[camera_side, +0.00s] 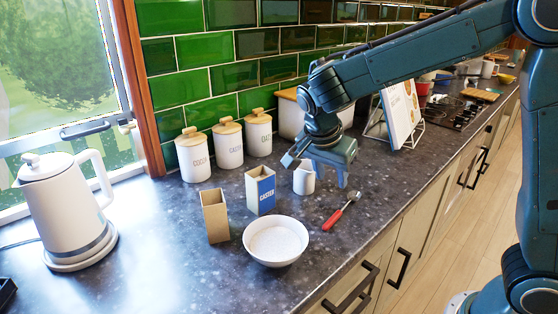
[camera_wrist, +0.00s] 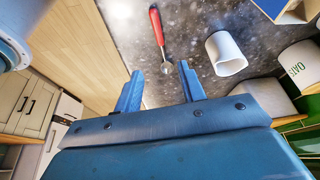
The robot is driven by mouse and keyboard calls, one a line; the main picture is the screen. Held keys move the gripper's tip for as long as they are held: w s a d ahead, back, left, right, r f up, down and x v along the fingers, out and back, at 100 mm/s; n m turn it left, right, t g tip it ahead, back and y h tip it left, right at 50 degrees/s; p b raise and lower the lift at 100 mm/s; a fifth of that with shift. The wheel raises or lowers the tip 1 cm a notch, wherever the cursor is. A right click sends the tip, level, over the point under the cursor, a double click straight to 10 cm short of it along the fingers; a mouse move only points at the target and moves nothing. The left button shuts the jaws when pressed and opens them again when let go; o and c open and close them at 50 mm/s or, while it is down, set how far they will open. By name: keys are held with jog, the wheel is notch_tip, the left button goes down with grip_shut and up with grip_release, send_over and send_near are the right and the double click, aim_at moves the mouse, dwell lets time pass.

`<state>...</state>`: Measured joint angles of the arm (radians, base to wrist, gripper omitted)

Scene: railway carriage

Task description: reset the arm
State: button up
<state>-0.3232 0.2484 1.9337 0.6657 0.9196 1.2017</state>
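My gripper (camera_side: 329,176) hangs above the dark counter (camera_side: 190,270), pointing down, at the right of a white mug (camera_side: 302,182). In the wrist view its two fingers (camera_wrist: 160,70) are spread apart with nothing between them. The mug (camera_wrist: 226,54) is beyond the right finger, apart from it in that view. A red-handled spoon or similar tool (camera_side: 342,211) lies on the counter in front of my gripper. It also shows in the wrist view (camera_wrist: 157,28), beyond the fingertips.
A white bowl (camera_side: 276,256), an open tan box (camera_side: 214,223) and a blue caster box (camera_side: 266,194) stand left of my gripper. Several white canisters (camera_side: 228,150) line the green wall. A kettle (camera_side: 62,205) is far left; a book on a stand (camera_side: 400,112) is behind right.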

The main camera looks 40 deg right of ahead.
jog(key=s+r+n+t+y, duration=0.2)
jog(key=s+r+n, duration=0.1)
jog(key=s+n, duration=0.5)
jog(key=s+d+r+n+t+y, duration=0.1)
jog(key=s+r+n+t+y, duration=0.1)
jog(key=s+n, duration=0.6)
jog(key=shift+s+r+t, duration=0.5)
jog(key=shift+s+r, duration=0.45)
jog(key=shift+s, duration=1.35)
